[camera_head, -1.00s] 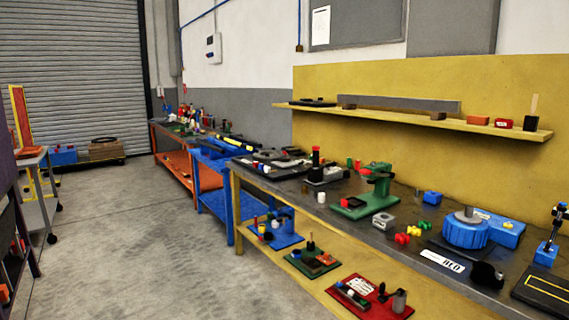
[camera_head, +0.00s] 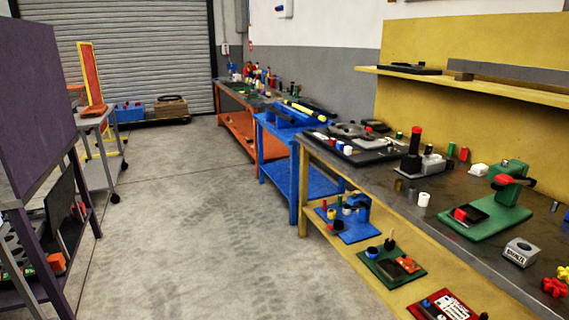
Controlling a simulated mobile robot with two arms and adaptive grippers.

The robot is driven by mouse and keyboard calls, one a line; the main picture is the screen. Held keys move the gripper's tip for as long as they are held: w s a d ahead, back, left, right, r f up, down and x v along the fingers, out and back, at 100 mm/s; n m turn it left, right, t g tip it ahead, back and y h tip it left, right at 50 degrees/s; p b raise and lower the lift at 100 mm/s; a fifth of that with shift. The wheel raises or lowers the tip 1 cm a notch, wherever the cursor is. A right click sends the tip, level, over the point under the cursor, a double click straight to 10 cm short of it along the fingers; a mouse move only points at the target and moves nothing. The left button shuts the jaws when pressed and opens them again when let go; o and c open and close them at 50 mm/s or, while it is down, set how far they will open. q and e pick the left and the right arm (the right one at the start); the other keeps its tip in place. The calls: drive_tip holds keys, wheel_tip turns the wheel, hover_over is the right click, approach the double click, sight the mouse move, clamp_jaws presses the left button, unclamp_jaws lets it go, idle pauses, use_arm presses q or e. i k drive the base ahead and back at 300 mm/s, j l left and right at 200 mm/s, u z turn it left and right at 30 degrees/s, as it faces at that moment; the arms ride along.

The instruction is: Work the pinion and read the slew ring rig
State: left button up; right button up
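I cannot make out the slew ring rig or its pinion for certain in the head view. A dark flat rig with round parts (camera_head: 352,140) lies toward the far end of the yellow bench. It is too small to tell what it is. A black upright with a red top (camera_head: 415,150) stands on a grey base beside it. Neither of my grippers is in view.
The yellow bench (camera_head: 452,190) runs along the right, with a green press-like fixture (camera_head: 497,205) and a grey block (camera_head: 521,252) on top. Blue (camera_head: 312,180) and orange benches stand beyond. A purple rack (camera_head: 38,95) stands left. The concrete floor (camera_head: 225,215) between is clear.

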sight(367, 136)
drive_tip(key=i, duration=1.95)
